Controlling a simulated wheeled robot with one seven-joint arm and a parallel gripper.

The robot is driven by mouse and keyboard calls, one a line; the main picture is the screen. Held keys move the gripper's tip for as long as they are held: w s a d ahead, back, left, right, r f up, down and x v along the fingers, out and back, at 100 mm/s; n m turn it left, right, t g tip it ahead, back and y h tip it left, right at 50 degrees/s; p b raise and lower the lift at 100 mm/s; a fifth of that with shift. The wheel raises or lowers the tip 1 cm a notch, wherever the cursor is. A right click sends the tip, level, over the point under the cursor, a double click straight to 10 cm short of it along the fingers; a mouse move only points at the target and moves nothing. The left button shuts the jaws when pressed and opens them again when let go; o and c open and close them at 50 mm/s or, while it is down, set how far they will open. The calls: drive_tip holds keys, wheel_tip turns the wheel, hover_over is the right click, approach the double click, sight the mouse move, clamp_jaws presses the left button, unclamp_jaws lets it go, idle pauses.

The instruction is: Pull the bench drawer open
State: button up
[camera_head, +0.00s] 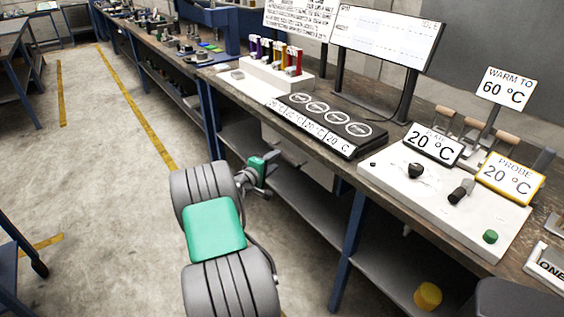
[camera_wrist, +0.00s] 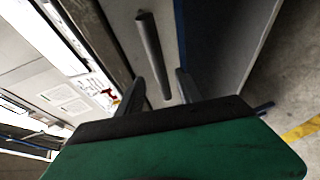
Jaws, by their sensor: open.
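The bench drawer (camera_head: 312,166) is a pale front under the bench top, beneath the row of round plates. It looks closed, and my arm partly hides its left side. In the wrist view, its grey bar handle (camera_wrist: 152,50) stands out from the pale drawer front (camera_wrist: 120,22). My gripper (camera_head: 272,168) is in front of the drawer, below the bench edge. In the wrist view, the two dark fingers of my gripper (camera_wrist: 158,82) are apart. The near end of the handle appears in the gap between them. I cannot tell how deep the handle sits.
The bench top (camera_head: 375,180) carries a white control panel (camera_head: 440,200) and a black strip with round plates (camera_head: 318,122). A blue bench leg (camera_head: 349,250) stands right of the drawer. A lower shelf (camera_head: 310,215) runs below. The floor (camera_head: 100,200) at left is clear.

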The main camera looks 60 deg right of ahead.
sight(280, 156)
drive_tip(key=d, duration=0.4)
drive_tip(key=d+f, duration=0.1)
drive_tip(key=d, duration=0.1)
drive_tip(key=shift+s+d, duration=0.1)
drive_tip(key=shift+s, duration=0.15)
drive_tip(key=shift+c, duration=0.3)
clamp_jaws()
idle(0.7)
